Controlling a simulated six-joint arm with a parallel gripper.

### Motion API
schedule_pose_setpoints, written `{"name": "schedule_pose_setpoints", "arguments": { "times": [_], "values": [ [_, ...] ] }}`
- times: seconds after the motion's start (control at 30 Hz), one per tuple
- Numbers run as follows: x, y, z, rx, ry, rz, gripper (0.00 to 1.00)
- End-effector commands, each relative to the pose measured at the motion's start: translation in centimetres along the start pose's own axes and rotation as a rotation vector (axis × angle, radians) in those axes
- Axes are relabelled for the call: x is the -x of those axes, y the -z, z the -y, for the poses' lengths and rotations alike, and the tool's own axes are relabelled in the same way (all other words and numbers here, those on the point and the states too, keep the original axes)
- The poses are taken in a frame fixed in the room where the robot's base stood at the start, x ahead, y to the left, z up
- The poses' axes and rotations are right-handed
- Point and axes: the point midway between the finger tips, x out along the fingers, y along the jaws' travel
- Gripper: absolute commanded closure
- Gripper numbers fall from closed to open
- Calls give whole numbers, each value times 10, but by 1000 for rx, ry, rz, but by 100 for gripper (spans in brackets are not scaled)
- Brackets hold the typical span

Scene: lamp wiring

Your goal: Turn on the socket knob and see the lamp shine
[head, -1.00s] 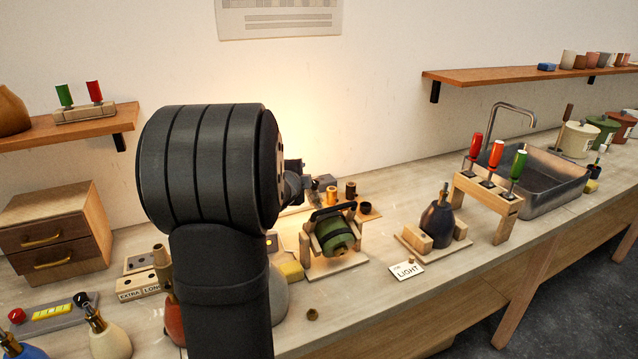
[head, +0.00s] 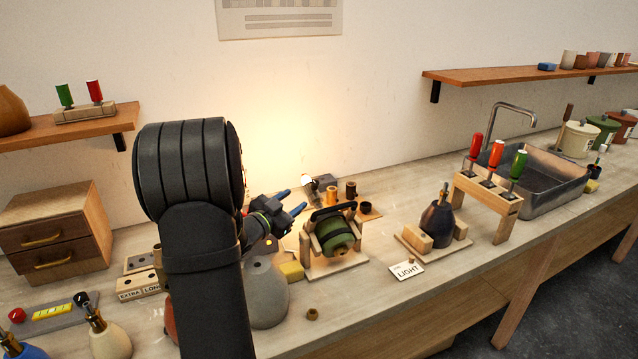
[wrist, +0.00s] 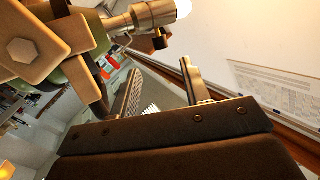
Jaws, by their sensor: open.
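A green lamp body (head: 336,235) lies on its side in a wooden cradle (head: 352,262), its neck toward the wall. Its socket and bulb (head: 308,181) show behind it, and the bulb glows warm white, lighting the wall. In the wrist view, the metal socket (wrist: 150,13) sticks out from the green body (wrist: 72,72), with the lit bulb (wrist: 184,8) at its end. A small dark knob (wrist: 160,42) sits on the socket's side. My gripper (head: 292,201) is open and empty, left of the cradle and apart from the knob. It also shows in the wrist view (wrist: 160,88).
A grey rounded vessel (head: 265,295) and a yellow block (head: 291,270) stand below my gripper. Brown spools (head: 351,190) stand behind the cradle. A dark bottle (head: 437,226) in a wooden holder and a "LIGHT" card (head: 407,271) are to the right. The front right counter is clear.

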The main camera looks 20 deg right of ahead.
Motion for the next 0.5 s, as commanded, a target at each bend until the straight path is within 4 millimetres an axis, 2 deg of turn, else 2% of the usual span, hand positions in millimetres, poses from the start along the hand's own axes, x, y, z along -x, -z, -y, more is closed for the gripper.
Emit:
{"name": "schedule_pose_setpoints", "arguments": {
  "times": [0.03, 0.3, 0.5],
  "values": [
    [-13, 0, -1, -1, -3, -1, 57],
    [-72, 0, -2, -1, -3, -1, 57],
    [-108, 0, -1, -2, -2, 0, 57]
  ]
}}
